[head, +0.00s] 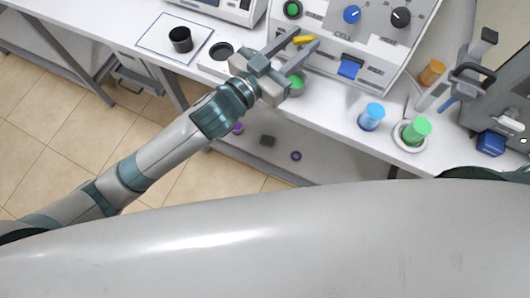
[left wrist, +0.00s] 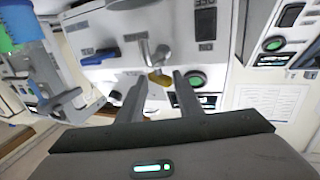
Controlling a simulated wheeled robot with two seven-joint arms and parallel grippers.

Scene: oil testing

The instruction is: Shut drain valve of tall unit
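A white unit (head: 330,32) with a sloped control panel stands at the back of the bench. A yellow lever (head: 304,40) is at its front, and it shows below a metal spout (left wrist: 152,52) in the left wrist view (left wrist: 160,78). My left gripper (head: 302,40) is open around the lever's area. In the left wrist view its two fingers (left wrist: 160,92) point at the lever, which shows in the gap just past the tips. I cannot tell whether a finger touches it. My right gripper is not in view.
A blue lever (head: 350,66) is to the right on the unit. Blue (head: 371,117) and green (head: 415,131) cups stand at the bench's front right. A black cup (head: 180,39) sits on a sheet at left.

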